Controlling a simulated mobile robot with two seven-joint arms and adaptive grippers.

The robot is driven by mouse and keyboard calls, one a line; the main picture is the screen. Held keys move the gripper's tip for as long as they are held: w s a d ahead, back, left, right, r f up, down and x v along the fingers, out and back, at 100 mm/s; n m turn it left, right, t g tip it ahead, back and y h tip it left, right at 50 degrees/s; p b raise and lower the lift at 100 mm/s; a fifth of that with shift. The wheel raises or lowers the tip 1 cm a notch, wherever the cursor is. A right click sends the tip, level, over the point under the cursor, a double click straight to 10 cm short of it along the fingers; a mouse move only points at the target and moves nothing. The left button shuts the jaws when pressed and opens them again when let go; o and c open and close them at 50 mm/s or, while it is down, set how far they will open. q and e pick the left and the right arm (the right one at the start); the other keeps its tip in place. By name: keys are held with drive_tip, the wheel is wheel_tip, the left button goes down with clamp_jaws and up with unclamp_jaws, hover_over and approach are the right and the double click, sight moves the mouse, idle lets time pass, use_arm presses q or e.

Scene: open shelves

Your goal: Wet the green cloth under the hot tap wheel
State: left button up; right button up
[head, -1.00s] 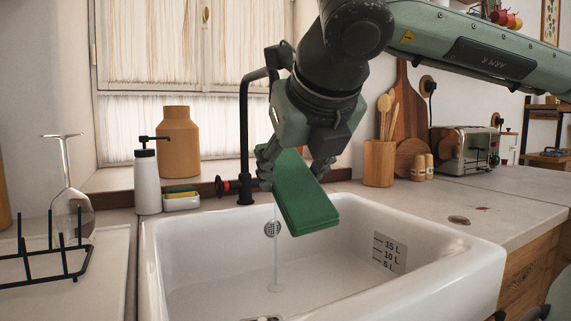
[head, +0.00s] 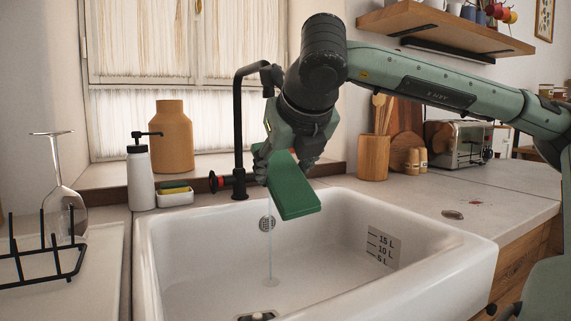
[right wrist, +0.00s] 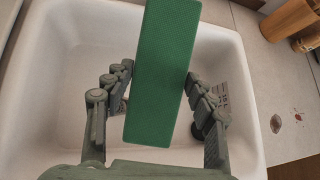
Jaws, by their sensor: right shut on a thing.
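My right gripper (head: 288,158) is shut on the green cloth (head: 295,194), a flat folded block held tilted above the sink. The cloth also shows between the fingers in the right wrist view (right wrist: 160,75). The black tap (head: 238,130) stands behind the sink, its spout end partly hidden by my gripper. A red-marked tap wheel (head: 215,182) is on the left of its base. A thin stream of water (head: 269,240) falls into the basin below the cloth's left edge. I cannot tell whether the water touches the cloth. My left gripper is not in view.
The white sink (head: 350,300) is otherwise open inside. A soap bottle (head: 140,180) and a sponge holder (head: 175,195) stand left of the tap. A wine glass (head: 68,210) on a black rack is at far left. A utensil pot (head: 373,158) and toaster (head: 460,143) stand at right.

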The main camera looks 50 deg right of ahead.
sight(285, 166)
drive_tip(key=shift+w+d+f, duration=0.15)
drive_tip(key=shift+w+d, duration=0.45)
drive_tip(key=shift+w, duration=0.05)
drive_tip(key=shift+w+d+f, duration=0.15)
drive_tip(key=shift+w+d, duration=0.15)
drive_tip(key=shift+w+d+f+b, duration=0.3)
drive_tip(key=shift+w+d+b, duration=0.15)
drive_tip(key=shift+w+d, duration=0.35)
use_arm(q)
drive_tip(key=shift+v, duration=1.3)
use_arm(e)
drive_tip(key=shift+w+d, duration=0.45)
drive_tip(key=shift+w, duration=0.2)
use_arm(q)
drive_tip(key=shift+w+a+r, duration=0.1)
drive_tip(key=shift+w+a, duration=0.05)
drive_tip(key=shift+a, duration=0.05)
drive_tip(key=shift+b, duration=0.35)
use_arm(e)
drive_tip(key=shift+s+a+f, duration=0.1)
drive_tip(key=shift+s+a+b, duration=0.65)
drive_tip(key=shift+s+a, duration=0.2)
drive_tip(key=shift+s, duration=0.15)
drive_tip(key=shift+s+a+b, duration=0.85)
drive_tip(key=shift+s+a, duration=0.9)
drive_tip(key=shift+s, duration=0.15)
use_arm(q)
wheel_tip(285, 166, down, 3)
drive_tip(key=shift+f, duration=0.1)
